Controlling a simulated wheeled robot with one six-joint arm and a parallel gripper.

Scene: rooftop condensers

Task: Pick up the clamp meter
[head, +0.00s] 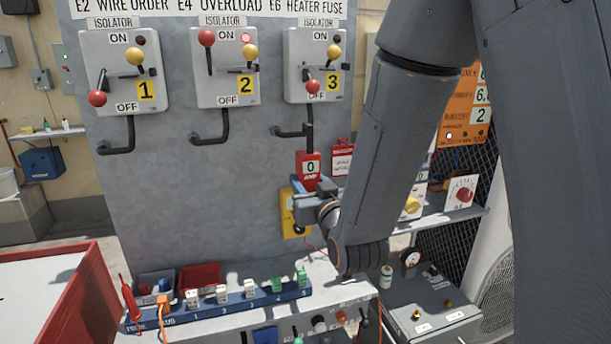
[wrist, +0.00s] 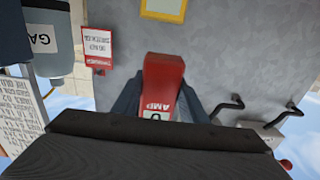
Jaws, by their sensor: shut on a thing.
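The clamp meter (head: 308,168) is red with a white display reading 0 and AMP. It stands about upright in front of the grey panel, below isolator 3. My gripper (head: 316,190) is shut on its lower part. In the wrist view the meter (wrist: 164,82) appears upside down, between the dark fingers of my gripper (wrist: 163,103). The fingers and the wrist's dark body hide part of the meter. I cannot tell whether it touches the panel or the black pipe above it.
Three isolators, 1 (head: 122,72), 2 (head: 226,68) and 3 (head: 315,66), are on the panel with black pipes below. A yellow plate (head: 288,222) is behind my gripper. A bench with a blue plug strip (head: 238,303) lies below. A red-edged table (head: 97,275) stands left.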

